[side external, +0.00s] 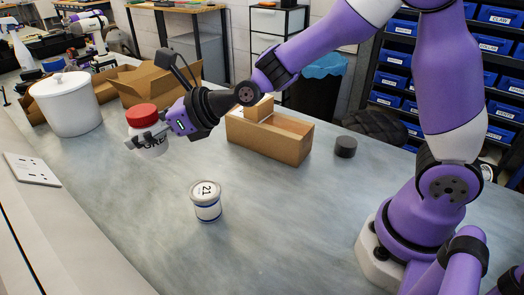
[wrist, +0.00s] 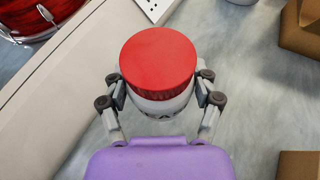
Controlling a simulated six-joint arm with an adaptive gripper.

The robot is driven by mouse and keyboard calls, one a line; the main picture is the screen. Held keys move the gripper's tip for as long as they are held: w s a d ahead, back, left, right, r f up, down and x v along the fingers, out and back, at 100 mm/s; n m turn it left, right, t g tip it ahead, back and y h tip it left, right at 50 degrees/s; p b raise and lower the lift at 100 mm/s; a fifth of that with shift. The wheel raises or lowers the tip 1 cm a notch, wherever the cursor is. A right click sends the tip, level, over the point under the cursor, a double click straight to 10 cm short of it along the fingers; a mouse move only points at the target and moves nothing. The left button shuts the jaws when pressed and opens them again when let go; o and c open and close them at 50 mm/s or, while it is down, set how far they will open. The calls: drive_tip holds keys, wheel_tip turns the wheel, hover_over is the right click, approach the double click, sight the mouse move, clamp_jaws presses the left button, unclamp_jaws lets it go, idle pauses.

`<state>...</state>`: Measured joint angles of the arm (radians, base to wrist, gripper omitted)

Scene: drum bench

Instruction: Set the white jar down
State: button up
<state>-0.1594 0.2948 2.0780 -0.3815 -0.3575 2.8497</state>
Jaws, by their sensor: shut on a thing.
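The white jar (side external: 154,139) has a red lid and dark lettering on its side. My gripper (side external: 147,137) is shut on it in the side external view, and the jar appears held above the grey bench. In the wrist view the jar's red lid (wrist: 158,63) faces the camera, and the fingers of my gripper (wrist: 159,90) sit on either side of the jar body. The jar looks roughly upright. Its underside and the bench spot below it are hidden in the wrist view.
A small white tin marked 21 (side external: 206,202) stands on the grey bench (side external: 270,225). A wooden box (side external: 268,138), a black puck (side external: 346,147), a large white lidded pot (side external: 66,103) and a cardboard box (side external: 155,82) stand around.

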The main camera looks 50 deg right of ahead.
sight(154, 143)
drive_tip(key=f, duration=0.3)
drive_tip(key=shift+w+d+f, duration=0.2)
drive_tip(key=shift+w+d, duration=0.05)
drive_tip(key=shift+d, duration=0.05)
drive_tip(key=w+d+f, duration=0.2)
drive_tip(key=d, duration=0.1)
drive_tip(key=w+d+f, duration=0.4)
drive_tip(key=d, duration=0.1)
drive_tip(key=shift+w+d+f, duration=0.3)
drive_tip(key=shift+w, duration=0.05)
drive_tip(key=shift+f, duration=2)
drive_tip(key=shift+f, duration=0.15)
drive_tip(key=o, duration=1.4)
